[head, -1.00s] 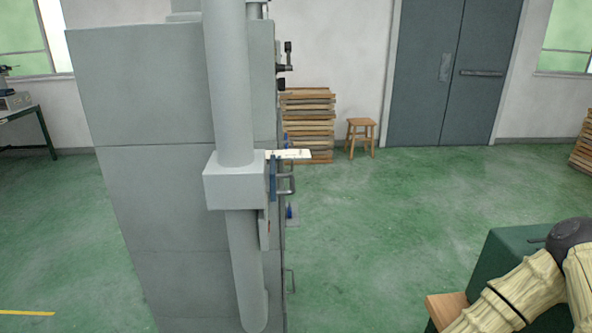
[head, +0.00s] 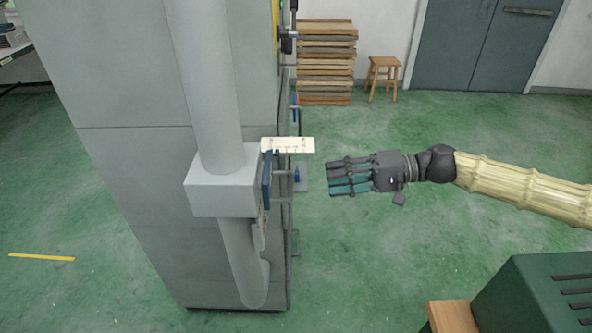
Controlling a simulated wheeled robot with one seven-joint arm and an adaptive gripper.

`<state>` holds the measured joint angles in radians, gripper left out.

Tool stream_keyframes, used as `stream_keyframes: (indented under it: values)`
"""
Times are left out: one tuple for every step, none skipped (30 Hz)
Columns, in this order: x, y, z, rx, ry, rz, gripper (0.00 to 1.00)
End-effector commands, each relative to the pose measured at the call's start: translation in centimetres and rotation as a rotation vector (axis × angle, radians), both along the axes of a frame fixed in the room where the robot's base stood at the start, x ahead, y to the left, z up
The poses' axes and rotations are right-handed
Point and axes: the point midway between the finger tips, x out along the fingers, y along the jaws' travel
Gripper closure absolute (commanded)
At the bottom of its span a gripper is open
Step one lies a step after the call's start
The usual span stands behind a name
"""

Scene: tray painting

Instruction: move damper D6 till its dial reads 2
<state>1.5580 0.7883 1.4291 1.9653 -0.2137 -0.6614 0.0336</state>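A grey box (head: 222,185) sits on a vertical pipe along the side of a tall grey cabinet. A white plate with small marks (head: 288,145) sticks out to the right at its top, with a blue part (head: 267,181) below it. This may be damper D6 and its dial; I see no readable label, and the reading is too small to make out. My gripper (head: 330,178) is to the right of this plate and slightly lower in the picture, pointing left. It touches nothing that I can see. Its dark and teal fingers are stretched out, but their opening is unclear.
The tall grey cabinet (head: 120,75) fills the left, with handles and fittings along its right edge. A green box (head: 535,290) and a wooden block (head: 452,316) stand at the lower right. Stacked boards (head: 326,62) and a stool (head: 383,75) are behind. Green floor lies clear between.

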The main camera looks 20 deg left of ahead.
Motion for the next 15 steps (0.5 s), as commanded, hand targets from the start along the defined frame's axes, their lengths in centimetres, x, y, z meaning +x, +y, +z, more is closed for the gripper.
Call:
stream_keyframes:
  values:
    - [-0.1,0.2,0.2,0.001,-0.001,0.003,0.66]
    - [-0.1,0.5,0.2,0.001,-0.001,0.004,0.66]
    - [-0.2,0.9,0.2,0.002,-0.002,0.005,0.66]
    - [-0.4,1.3,0.1,0.001,0.0,0.006,0.66]
    - [-0.5,1.7,0.1,0.002,0.0,0.007,0.66]
    - [-0.7,2.2,0.0,0.002,0.001,0.008,0.66]
    - [-0.8,2.6,-0.1,0.002,0.0,0.008,0.66]
    - [-0.9,3.1,-0.2,0.002,0.0,0.007,0.66]
    - [-1.1,3.8,-0.3,0.001,0.0,0.008,0.66]
    - [-1.3,4.2,-0.4,0.002,0.001,0.008,0.66]
    - [-1.4,4.7,-0.5,0.002,0.001,0.007,0.66]
    - [-1.6,5.3,-0.6,0.002,0.0,0.007,0.66]
    - [-1.7,5.7,-0.7,0.002,0.001,0.007,0.66]
    - [-1.8,6.2,-0.8,0.002,0.002,0.006,0.66]
    - [-2.0,6.7,-1.0,0.002,0.001,0.005,0.66]
